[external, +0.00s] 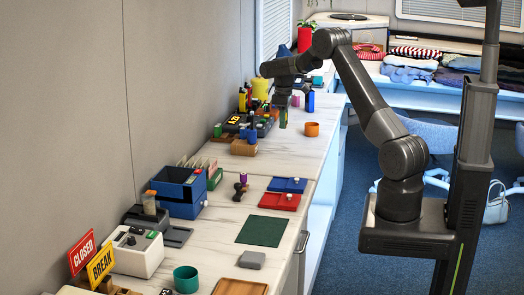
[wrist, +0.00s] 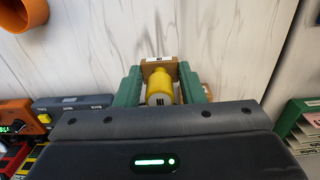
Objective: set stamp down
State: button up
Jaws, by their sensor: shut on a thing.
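In the wrist view, a stamp (wrist: 160,83) with a yellow handle and a light wooden block sits between the green fingers of my gripper (wrist: 160,92). The gripper is shut on its handle. In the external view, my gripper (external: 283,112) hangs over the far part of the white counter (external: 280,150), left of the orange cup. The held stamp is too small to make out there, and I cannot tell whether it touches the counter.
The orange cup (external: 312,129) stands close by on the right. A wooden holder (external: 243,148) and dark devices are to the left. Nearer are a blue pad (external: 288,184), a red pad (external: 279,201), a green mat (external: 262,231) and a blue box (external: 179,190). Bare counter lies below the gripper.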

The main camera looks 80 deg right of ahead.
aim_at(284, 151)
notch_tip(284, 151, down, 9)
jog(key=shift+f+p, duration=0.1)
jog(key=shift+p, duration=0.3)
jog(key=shift+f, duration=0.2)
jog(key=o, duration=1)
notch_tip(284, 151, up, 12)
jog(key=shift+r+b, duration=0.25)
jog(key=shift+b, duration=0.15)
jog(key=shift+f, duration=0.15)
